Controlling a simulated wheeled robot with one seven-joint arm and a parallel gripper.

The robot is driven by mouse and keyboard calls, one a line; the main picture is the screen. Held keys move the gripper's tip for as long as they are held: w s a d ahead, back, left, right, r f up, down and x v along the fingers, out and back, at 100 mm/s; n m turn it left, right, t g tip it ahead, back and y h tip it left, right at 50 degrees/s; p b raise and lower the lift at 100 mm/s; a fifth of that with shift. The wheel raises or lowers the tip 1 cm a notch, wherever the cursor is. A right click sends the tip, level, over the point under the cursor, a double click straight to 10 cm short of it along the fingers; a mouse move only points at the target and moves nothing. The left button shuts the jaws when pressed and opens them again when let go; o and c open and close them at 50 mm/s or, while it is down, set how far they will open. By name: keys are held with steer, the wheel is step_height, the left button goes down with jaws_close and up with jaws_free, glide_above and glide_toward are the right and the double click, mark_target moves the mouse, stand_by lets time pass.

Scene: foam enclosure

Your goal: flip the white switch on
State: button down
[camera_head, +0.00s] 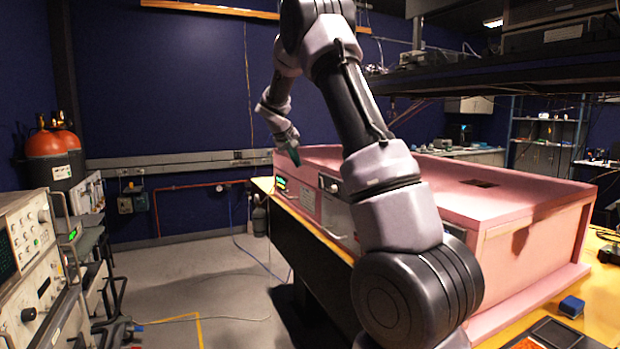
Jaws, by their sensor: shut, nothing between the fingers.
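The long pink foam enclosure (510,197) stands on a yellow-topped bench. A small white fitting with a dark part (329,185) is on its front side, just left of my arm. It may be the white switch, but it is too small to tell its position. A small panel with a green light (281,183) is farther along the same side. My gripper (293,155) is at the far left end of the enclosure, above the green-lit panel and left of the white fitting. It is shut and empty. My arm hides part of the enclosure's front.
A blue block (571,307) and dark trays (556,333) lie on the bench at the near right. The floor (200,290) between rack and bench is mostly clear.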

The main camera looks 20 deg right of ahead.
glide_toward(319, 183)
steer(key=shift+a+x, duration=0.15)
steer(key=shift+x, duration=1.1)
steer(key=shift+a+x, duration=0.1)
steer(key=shift+x, duration=1.15)
steer(key=shift+f, duration=0.15)
steer(key=shift+d+y, duration=0.3)
steer(key=shift+d, duration=0.3)
steer(key=shift+a, duration=0.25)
steer(key=shift+r, duration=0.2)
